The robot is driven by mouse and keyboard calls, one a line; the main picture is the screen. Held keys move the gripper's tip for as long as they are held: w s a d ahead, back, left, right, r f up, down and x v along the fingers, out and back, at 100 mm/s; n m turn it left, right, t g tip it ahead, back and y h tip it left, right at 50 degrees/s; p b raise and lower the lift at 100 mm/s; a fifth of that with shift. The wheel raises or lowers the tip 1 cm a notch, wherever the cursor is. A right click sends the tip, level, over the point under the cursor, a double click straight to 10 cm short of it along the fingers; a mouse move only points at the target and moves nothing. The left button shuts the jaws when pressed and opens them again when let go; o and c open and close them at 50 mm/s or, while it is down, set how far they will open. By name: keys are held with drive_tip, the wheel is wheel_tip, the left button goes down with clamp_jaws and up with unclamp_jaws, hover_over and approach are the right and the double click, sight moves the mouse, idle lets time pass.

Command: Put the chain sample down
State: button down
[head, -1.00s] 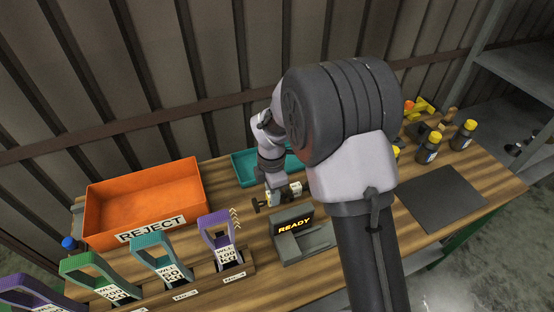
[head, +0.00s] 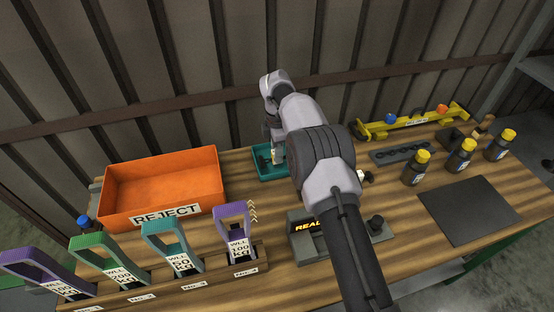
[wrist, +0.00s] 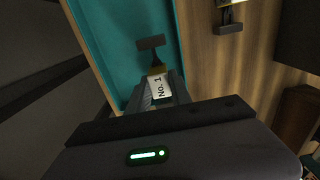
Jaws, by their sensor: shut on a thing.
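My gripper (wrist: 158,98) is shut on the chain sample (wrist: 150,43), a small dark piece with a crossbar end, a brass-coloured band and a white "No. 1" label between the fingers. In the wrist view it is over the teal tray (wrist: 112,30); I cannot tell whether it touches the tray floor. In the head view the teal tray (head: 262,173) is at the back middle of the bench, largely hidden by my arm.
An orange REJECT bin (head: 160,190) stands left of the tray. Coloured WLL-tagged handles (head: 172,246) stand in a front rack. Dark bottles with yellow caps (head: 415,168) and a black mat (head: 468,210) are right.

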wheel_tip(320, 180, down, 4)
drive_tip(key=shift+w+r+b, duration=0.1)
drive_tip(key=shift+b, duration=0.85)
drive_tip(key=shift+r, duration=0.15)
drive_tip(key=c, duration=1.2)
unclamp_jaws()
drive_tip(key=shift+f, duration=0.2)
drive_tip(key=shift+o, duration=0.2)
